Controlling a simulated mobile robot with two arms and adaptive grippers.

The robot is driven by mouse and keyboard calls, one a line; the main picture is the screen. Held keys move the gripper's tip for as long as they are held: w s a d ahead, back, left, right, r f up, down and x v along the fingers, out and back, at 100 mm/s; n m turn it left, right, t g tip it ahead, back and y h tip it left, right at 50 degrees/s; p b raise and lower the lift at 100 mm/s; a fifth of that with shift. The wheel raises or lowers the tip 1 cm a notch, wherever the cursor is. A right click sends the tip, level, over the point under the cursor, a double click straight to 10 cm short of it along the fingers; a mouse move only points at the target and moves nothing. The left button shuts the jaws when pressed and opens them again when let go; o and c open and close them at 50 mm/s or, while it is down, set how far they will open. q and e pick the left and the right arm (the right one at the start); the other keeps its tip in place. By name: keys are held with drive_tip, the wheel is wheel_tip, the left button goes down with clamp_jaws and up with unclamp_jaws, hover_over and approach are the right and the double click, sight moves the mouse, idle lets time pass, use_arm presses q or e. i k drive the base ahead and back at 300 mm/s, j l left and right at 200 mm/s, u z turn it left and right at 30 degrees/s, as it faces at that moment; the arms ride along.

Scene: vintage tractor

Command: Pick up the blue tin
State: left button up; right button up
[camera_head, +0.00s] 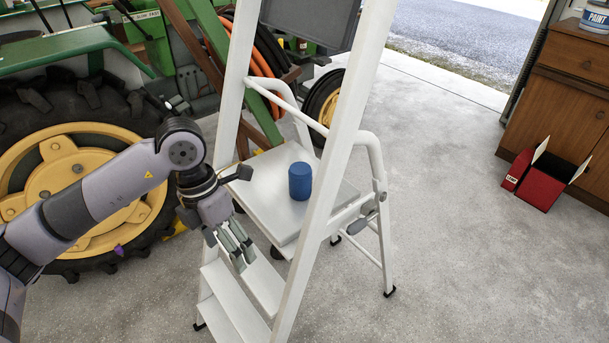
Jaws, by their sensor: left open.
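The blue tin (300,181) is a small upright cylinder. It stands on the top platform (264,187) of a white stepladder, near the platform's middle. My left gripper (240,258) comes in from the left and points down. It is open and empty, in front of and to the left of the tin, over the ladder's lower steps and apart from the tin. My right gripper does not show.
The ladder's tall white rails (335,135) rise on both sides of the platform. A green tractor with a large yellow-hubbed wheel (75,170) stands at left. A red box (541,188) lies by a wooden cabinet (574,105) at right. The floor between is clear.

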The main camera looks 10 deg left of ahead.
sight(299, 176)
drive_tip(key=i+l, duration=0.2)
drive_tip(key=i, duration=0.2)
drive_tip(key=i+l, duration=0.2)
drive_tip(key=i, duration=0.25)
